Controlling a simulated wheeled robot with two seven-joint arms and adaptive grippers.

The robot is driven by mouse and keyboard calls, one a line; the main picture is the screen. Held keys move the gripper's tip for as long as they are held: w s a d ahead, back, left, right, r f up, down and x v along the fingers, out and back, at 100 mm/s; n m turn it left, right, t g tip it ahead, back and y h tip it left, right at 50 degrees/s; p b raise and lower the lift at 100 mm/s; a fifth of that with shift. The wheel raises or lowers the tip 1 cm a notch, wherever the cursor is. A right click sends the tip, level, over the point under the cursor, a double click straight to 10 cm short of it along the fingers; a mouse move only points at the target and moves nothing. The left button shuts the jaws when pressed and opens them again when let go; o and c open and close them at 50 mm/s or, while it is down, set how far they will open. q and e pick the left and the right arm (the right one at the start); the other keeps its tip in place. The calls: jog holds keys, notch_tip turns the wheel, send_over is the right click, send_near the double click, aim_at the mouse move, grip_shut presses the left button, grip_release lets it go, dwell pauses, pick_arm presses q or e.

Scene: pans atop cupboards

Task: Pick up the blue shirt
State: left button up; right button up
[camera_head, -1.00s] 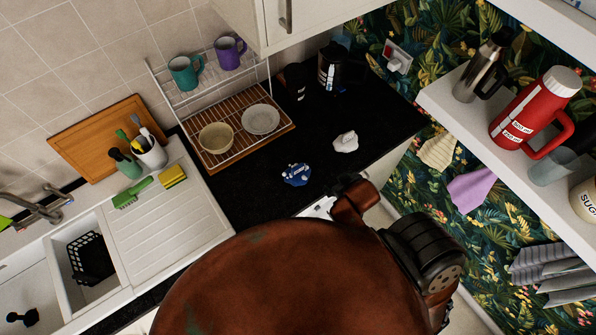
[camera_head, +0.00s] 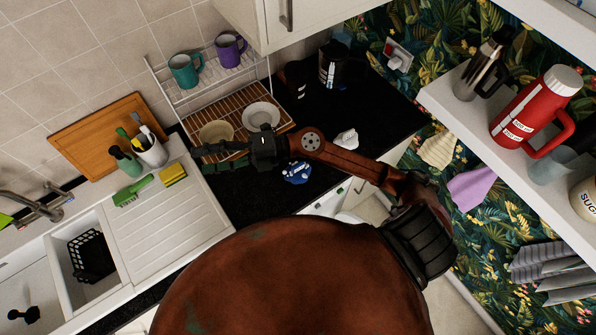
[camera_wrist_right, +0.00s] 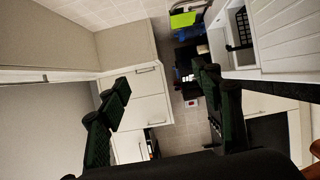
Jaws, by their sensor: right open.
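A small crumpled blue-and-white cloth (camera_head: 297,174), which looks like the blue shirt, lies on the black worktop. My right gripper (camera_head: 203,160) is open and empty, reaching left over the worktop near the dish rack. Its wrist passes just above the blue cloth in the picture, and its fingers are to the left of the cloth. The wrist view shows the two spread fingers (camera_wrist_right: 162,76) with nothing between them; I cannot make out the cloth there. My left gripper is not in view.
A dish rack (camera_head: 235,108) with bowls and mugs stands behind my right gripper. A white crumpled cloth (camera_head: 345,139) lies right of the blue one. The sink (camera_head: 60,255) is at left. A shelf (camera_head: 450,115) with a red flask (camera_head: 535,110) juts out at right.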

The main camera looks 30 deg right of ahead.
notch_tip(320, 180, down, 6)
jog(key=s+n+g+h, duration=0.2)
jog(key=n+g, duration=0.1)
jog(key=g+h, duration=0.3)
jog(key=h, duration=1.2)
send_over(298, 164)
jog(key=shift+n, duration=0.4)
jog(key=f, duration=1.4)
jog(key=shift+a+f, duration=0.2)
jog(key=shift+f, duration=0.2)
jog(key=shift+s+d+f+p, duration=0.15)
jog(key=shift+f+p, duration=0.2)
jog(key=shift+f, duration=0.45)
notch_tip(298, 164, down, 5)
jog(key=shift+f+p, duration=0.1)
jog(key=shift+p, duration=0.9)
jog(key=shift+f, duration=0.4)
grip_shut()
